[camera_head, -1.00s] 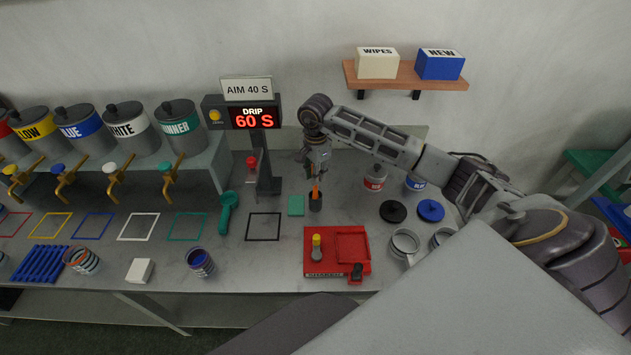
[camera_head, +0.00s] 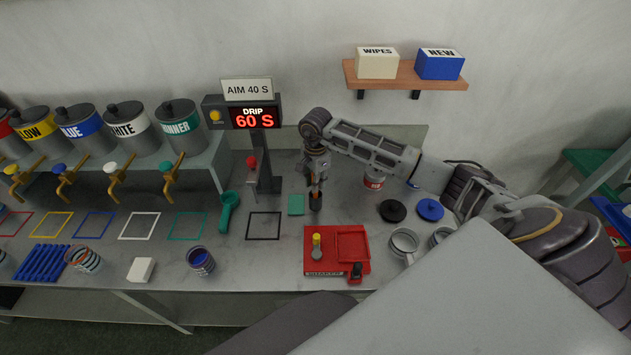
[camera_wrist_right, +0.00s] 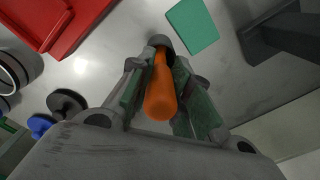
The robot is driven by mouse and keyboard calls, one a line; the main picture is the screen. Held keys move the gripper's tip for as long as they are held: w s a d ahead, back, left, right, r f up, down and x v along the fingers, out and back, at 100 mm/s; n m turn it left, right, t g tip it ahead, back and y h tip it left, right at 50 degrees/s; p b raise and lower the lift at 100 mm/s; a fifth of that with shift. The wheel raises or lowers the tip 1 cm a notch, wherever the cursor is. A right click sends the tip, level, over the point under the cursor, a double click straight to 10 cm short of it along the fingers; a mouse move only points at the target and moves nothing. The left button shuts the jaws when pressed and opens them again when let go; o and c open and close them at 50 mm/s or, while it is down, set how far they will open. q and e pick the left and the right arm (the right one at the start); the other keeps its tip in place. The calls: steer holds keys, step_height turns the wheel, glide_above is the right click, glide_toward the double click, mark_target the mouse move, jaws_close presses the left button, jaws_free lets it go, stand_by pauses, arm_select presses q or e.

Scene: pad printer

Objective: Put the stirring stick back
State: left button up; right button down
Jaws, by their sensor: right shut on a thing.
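My right gripper (camera_head: 316,186) points down at the middle of the bench, over a small dark holder cup (camera_head: 316,202). In the right wrist view my right gripper (camera_wrist_right: 160,95) is shut on the orange stirring stick (camera_wrist_right: 161,95), with one finger on each side of it. The stick's far end reaches the mouth of the dark cup (camera_wrist_right: 161,41); how deep it sits inside is hidden. In the head view the fingers hide most of the stick. My left gripper is not in view.
A green pad (camera_head: 296,205) lies just left of the cup.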

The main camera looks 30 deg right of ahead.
steer(key=c, duration=1.3)
jaws_free()
steer(key=shift+r, duration=0.15)
steer(key=shift+r+b, duration=1)
steer(key=shift+r, duration=4.95)
